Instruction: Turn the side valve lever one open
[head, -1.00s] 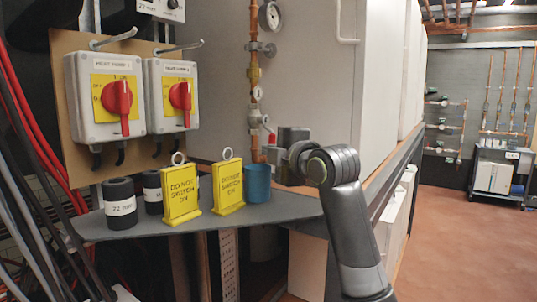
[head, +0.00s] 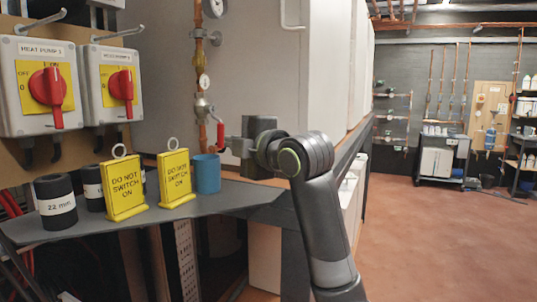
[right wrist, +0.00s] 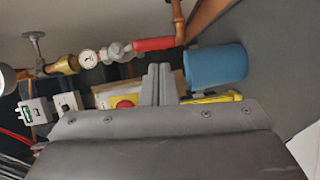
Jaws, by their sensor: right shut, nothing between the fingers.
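The side valve (head: 203,110) sits on a vertical copper pipe above the blue cup, and its red lever (head: 220,132) hangs down and slightly right of the pipe. In the right wrist view the red lever (right wrist: 154,43) extends from the silver valve body (right wrist: 117,50), roughly along the pipe. My right gripper (head: 226,146) is shut and empty, its tips close to the lever's lower end. In the right wrist view the closed fingers (right wrist: 158,72) point towards the lever, with a small apparent gap; contact cannot be told. My left gripper is not in view.
The blue cup (head: 207,174) stands on the grey shelf (head: 235,196) just below the gripper. Two yellow signs (head: 124,189) and black 22 mm rolls (head: 55,201) stand left. Red-handled switch boxes (head: 38,85) hang above. Open floor (head: 440,240) lies right.

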